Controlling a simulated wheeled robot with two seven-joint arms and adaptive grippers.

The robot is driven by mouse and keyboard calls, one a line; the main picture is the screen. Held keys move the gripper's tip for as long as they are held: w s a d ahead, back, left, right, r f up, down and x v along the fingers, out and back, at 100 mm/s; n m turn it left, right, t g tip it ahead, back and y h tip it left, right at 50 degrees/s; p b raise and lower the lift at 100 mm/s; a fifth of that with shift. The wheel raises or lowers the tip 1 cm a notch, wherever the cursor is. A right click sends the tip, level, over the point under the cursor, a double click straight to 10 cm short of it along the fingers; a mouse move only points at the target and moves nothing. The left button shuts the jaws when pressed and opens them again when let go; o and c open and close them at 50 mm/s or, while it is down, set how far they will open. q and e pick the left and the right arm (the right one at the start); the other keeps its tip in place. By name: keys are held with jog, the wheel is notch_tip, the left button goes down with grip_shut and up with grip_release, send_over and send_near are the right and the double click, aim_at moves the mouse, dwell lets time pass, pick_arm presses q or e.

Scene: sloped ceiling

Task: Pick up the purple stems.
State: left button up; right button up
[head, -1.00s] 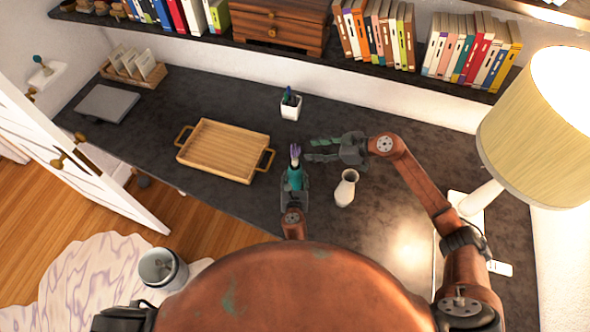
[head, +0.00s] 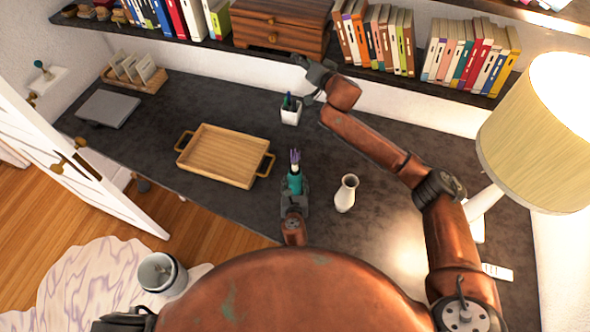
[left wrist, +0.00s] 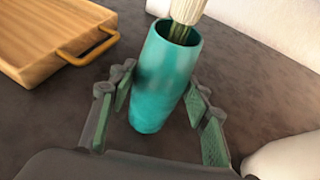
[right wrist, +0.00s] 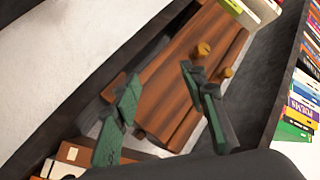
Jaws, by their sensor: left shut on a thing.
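The purple stems (head: 295,155), with a pale wrapped lower part, stand upright in a teal vase (head: 295,182). In the left wrist view the pale wrap (left wrist: 188,10) rises from the mouth of the teal vase (left wrist: 165,75); the purple tops are out of frame. My left gripper (head: 294,196) is shut on the teal vase, one finger on each side. My right gripper (head: 314,70) is raised at the back near the shelf's drawer chest, away from the stems. In the right wrist view its fingers (right wrist: 160,78) are spread, with nothing between them.
A white vase (head: 346,194) stands right of the teal vase. A wooden tray (head: 213,178) lies to the left and a white pen cup (head: 291,115) behind. The shelf with a wooden drawer chest (head: 275,28) is close to my right gripper. A lamp (head: 545,130) stands at right.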

notch_tip(320, 180, down, 6)
jog(key=s+a+g+h, duration=0.2)
jog(key=g, duration=0.1)
jog(key=n+g+h, duration=0.2)
jog(key=g+h, duration=0.2)
jog(key=g, duration=0.7)
send_over(295, 166)
jog(key=w, duration=0.2)
jog(key=f, duration=1)
jog(key=shift+w+d+f, duration=0.15)
jog(key=shift+d+f, duration=0.05)
jog(key=shift+f, duration=0.2)
jog(key=f, duration=0.6)
jog(key=shift+s, duration=0.2)
jog(key=shift+s+a+f, duration=0.1)
jog(key=shift+s+f, duration=0.05)
jog(key=shift+f, duration=1.3)
jog(key=shift+s+a+f, duration=0.1)
jog(key=shift+f, duration=1.35)
jog(key=shift+c, duration=0.3)
